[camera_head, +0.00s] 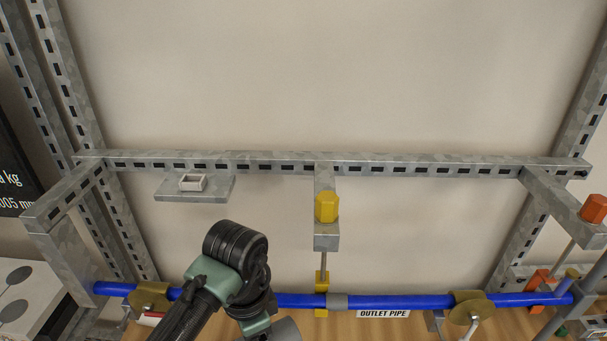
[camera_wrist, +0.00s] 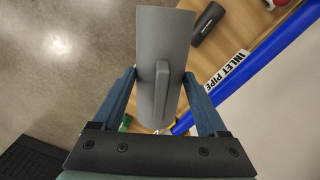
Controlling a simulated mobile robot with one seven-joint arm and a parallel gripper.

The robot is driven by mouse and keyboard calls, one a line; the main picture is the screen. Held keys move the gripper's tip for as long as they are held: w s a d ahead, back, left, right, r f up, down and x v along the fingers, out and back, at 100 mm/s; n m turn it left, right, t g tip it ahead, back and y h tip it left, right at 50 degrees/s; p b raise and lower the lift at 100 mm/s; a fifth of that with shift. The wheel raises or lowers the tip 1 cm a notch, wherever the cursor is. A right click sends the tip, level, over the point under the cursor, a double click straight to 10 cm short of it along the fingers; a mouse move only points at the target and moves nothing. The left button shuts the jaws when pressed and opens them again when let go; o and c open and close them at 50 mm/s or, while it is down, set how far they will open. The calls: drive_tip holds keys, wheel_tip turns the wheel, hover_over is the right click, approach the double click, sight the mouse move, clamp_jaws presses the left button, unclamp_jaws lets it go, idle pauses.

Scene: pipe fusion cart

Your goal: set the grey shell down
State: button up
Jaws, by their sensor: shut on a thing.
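The grey shell (camera_wrist: 178,40) fills the upper middle of the wrist view, a smooth curved piece with a raised rib (camera_wrist: 161,92) along it. My gripper (camera_wrist: 160,74) has its two blue fingers on either side of the shell and is shut on it. The shell reaches out beyond the fingertips, over the floor and the edge of a wooden top. In the head view my arm hides the gripper; a grey rounded piece (camera_head: 286,329) at the bottom edge may be the shell, but I cannot tell for sure.
The blue pipe (camera_head: 400,301) crosses the lower head view, with brass clamps (camera_head: 470,307) and an OUTLET PIPE label (camera_head: 383,314). A metal frame rail (camera_head: 420,168) stands behind. In the wrist view, a dark cylinder (camera_wrist: 207,23) and an INLET PIPE label (camera_wrist: 226,70) lie right of the shell.

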drive_tip(key=s+d+f+n+b, duration=0.1)
drive_tip(key=s+d+f+n, duration=0.7)
drive_tip(key=f+n, duration=0.4)
drive_tip(key=shift+s+f, duration=0.2)
drive_tip(key=shift+s, duration=0.2)
drive_tip(key=shift+d, duration=0.1)
